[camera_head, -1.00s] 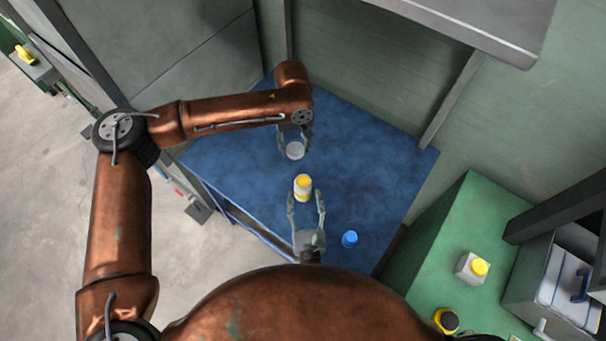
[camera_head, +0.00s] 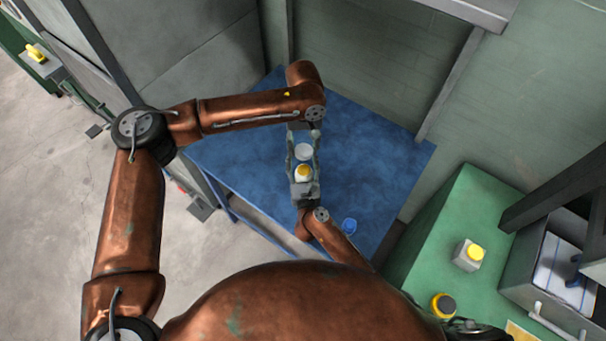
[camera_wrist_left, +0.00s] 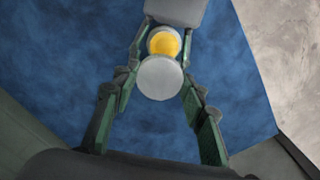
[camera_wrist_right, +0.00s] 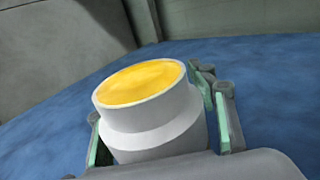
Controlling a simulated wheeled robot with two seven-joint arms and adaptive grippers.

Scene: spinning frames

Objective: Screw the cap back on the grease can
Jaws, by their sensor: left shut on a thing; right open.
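The grease can (camera_head: 303,173) is a white can with a yellow, open top, standing upright on the blue table. It also shows in the right wrist view (camera_wrist_right: 152,125) and the left wrist view (camera_wrist_left: 164,42). My left gripper (camera_head: 304,147) is shut on the round pale grey cap (camera_head: 303,152), which shows as a flat disc in the left wrist view (camera_wrist_left: 160,78). The cap is just beyond the can in the head view, not on it. My right gripper (camera_wrist_right: 160,120) is open, its fingers on either side of the can. Contact with the can is unclear.
A green bench (camera_head: 430,235) at the right carries a grey container with a yellow cap (camera_head: 468,255) and a yellow and black item (camera_head: 443,305). Walls stand behind the table.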

